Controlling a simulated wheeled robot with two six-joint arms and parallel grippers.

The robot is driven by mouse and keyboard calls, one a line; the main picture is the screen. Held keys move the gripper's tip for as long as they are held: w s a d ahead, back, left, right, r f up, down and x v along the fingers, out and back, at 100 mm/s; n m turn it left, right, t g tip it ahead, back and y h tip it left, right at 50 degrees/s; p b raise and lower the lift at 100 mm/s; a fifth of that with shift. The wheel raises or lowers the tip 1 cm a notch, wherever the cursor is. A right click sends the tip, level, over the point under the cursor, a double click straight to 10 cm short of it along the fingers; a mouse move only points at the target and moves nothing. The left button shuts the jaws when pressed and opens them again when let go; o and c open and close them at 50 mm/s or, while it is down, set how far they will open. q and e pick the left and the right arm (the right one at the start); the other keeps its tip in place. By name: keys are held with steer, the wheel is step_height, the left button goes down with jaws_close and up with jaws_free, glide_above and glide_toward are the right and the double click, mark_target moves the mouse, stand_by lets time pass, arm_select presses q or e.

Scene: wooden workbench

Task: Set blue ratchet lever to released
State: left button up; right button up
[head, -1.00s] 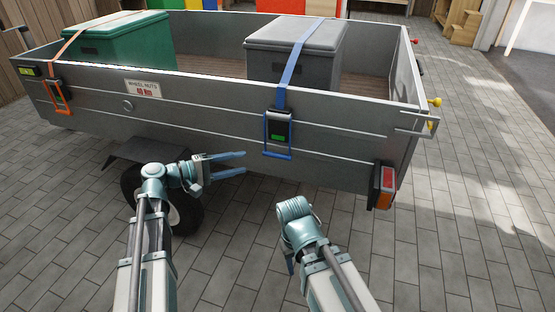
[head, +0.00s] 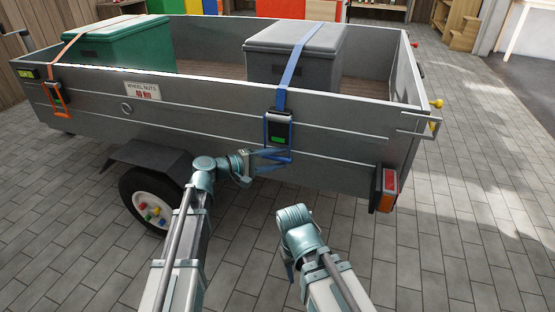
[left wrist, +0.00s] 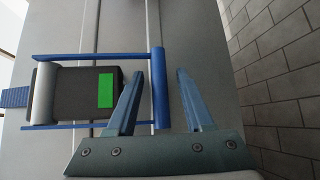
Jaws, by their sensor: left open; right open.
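The blue ratchet (head: 279,130) hangs on the trailer's near side wall at the end of a blue strap (head: 292,70). It has a dark body with a green patch. Its blue lever (head: 264,130) is a frame hanging down along the wall. In the left wrist view the lever's cross bar (left wrist: 158,88) lies between the two fingers of my left gripper (left wrist: 160,72), with a gap on each side. My left gripper (head: 287,157) is open at the lever's lower end. My right gripper (head: 290,268) is low, away from the trailer, mostly hidden behind its own arm.
An orange ratchet (head: 56,100) with an orange strap hangs farther left on the same wall. A green box (head: 120,42) and a grey box (head: 290,55) stand in the trailer. A wheel (head: 150,200) and a tail light (head: 388,188) stick out nearby. The paved floor is clear at right.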

arm_select(q)
jaws_close()
stand_by(1.4)
